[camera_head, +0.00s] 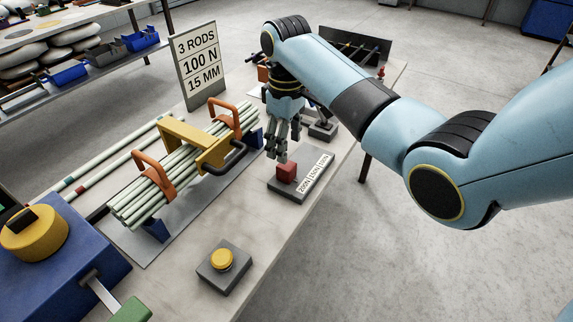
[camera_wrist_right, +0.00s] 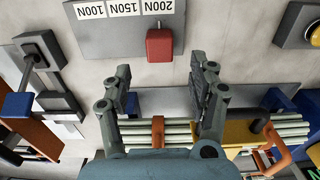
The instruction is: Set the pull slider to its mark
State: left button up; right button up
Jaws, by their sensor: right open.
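The pull slider's red knob (camera_head: 286,172) sits on a grey plate (camera_head: 288,191) marked 200N, 150N and 100N. In the right wrist view the knob (camera_wrist_right: 159,44) is level with the 200N mark, at that end of the scale (camera_wrist_right: 124,8). A standing sign (camera_head: 199,62) reads 3 RODS, 100 N, 15 MM. My right gripper (camera_head: 283,153) points down just above and behind the knob. In the wrist view its fingers (camera_wrist_right: 163,68) are apart with nothing between them, and the knob shows just beyond their tips. My left gripper is out of view.
A bundle of pale green rods (camera_head: 135,204) lies in a cradle left of the slider, with orange hoops (camera_head: 153,175) and a yellow clamp (camera_head: 189,143). A yellow button (camera_head: 221,260) stands nearer. Another lever on a dark base (camera_head: 323,131) stands behind the slider.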

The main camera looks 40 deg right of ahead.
aim_at(287, 165)
notch_tip(287, 165, down, 8)
jog(key=shift+r+b, duration=0.15)
jog(key=shift+b, duration=0.15)
grip_shut()
dwell(0.3)
